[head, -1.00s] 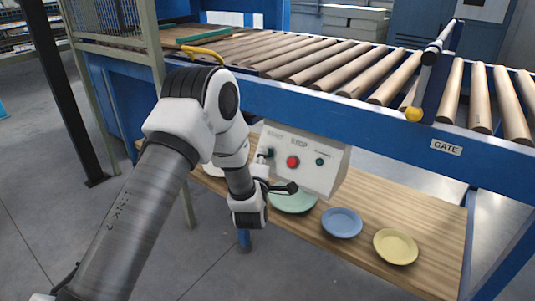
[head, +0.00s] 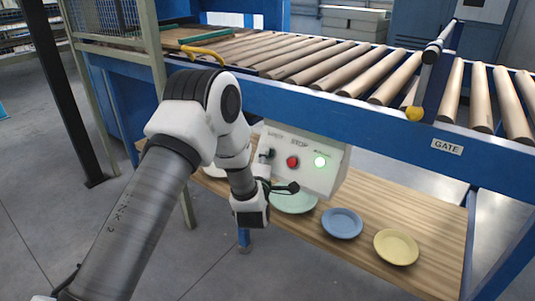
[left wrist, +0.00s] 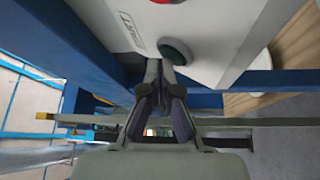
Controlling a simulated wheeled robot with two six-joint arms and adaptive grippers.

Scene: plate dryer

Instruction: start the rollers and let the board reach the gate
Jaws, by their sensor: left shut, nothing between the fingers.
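A control box (head: 325,180) hangs under the conveyor with a red stop button (head: 292,161) and a brightly lit green lamp (head: 320,162). My left gripper (head: 267,154) is shut and empty at the box's left side, by the start label. In the left wrist view its closed fingertips (left wrist: 158,75) are just below the green start button (left wrist: 178,50); I cannot tell whether they touch it. A flat brown board (head: 178,37) seems to lie at the far left end of the rollers (head: 330,75). The gate (head: 430,75) crosses the rollers at right. My right gripper is out of view.
A wooden shelf (head: 350,257) under the conveyor holds a green plate (head: 295,203), a blue plate (head: 342,223) and a yellow plate (head: 397,247). A yellow curved bar (head: 203,53) and wire cage (head: 108,20) stand at left. Floor space is open at lower left.

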